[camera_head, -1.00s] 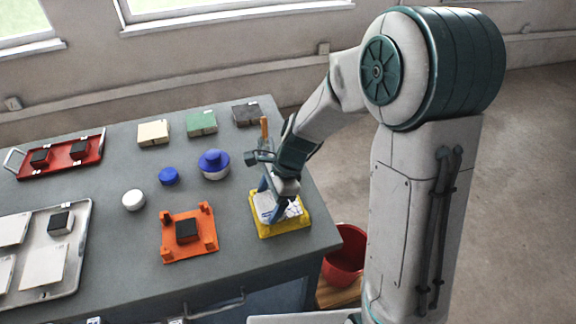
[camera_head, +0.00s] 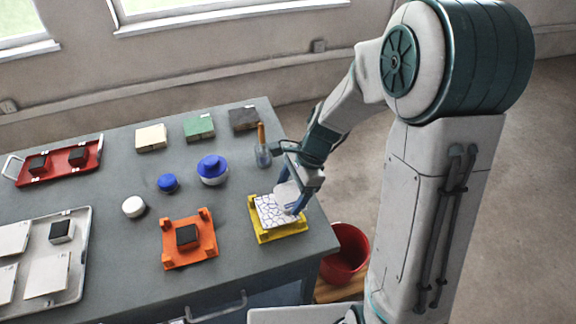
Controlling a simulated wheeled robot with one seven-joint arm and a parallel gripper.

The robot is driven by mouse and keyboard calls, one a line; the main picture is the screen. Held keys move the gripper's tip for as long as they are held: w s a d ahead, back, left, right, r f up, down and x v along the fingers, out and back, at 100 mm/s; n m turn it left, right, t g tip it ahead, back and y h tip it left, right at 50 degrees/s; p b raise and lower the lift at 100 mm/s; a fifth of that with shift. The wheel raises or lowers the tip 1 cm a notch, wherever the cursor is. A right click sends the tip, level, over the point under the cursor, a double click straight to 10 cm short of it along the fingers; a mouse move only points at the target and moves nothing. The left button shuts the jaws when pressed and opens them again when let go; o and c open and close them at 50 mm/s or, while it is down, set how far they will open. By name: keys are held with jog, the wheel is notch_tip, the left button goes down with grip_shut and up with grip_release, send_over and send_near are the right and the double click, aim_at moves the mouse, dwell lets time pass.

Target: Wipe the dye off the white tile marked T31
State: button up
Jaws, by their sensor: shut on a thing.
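A white tile (camera_head: 269,213) with a net of blue crack-like lines lies in a yellow holder (camera_head: 279,237) at the table's right front. No T31 mark is legible at this size. My gripper (camera_head: 297,205) is shut on a pale, whitish pad or cloth (camera_head: 285,193) at the tile's right side. The held thing overlaps the tile's upper right part in the picture. I cannot tell whether it touches the tile. The blue fingers hide part of the tile's right edge.
A glass with an orange-handled tool (camera_head: 263,155) stands just behind my gripper. An orange holder (camera_head: 175,256) with a dark block is left of the yellow one. Blue-topped containers (camera_head: 212,168) stand behind. A red bucket (camera_head: 350,255) is below the table's right edge.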

jog(key=shift+r+p, duration=1.55)
jog(key=shift+r, duration=0.6)
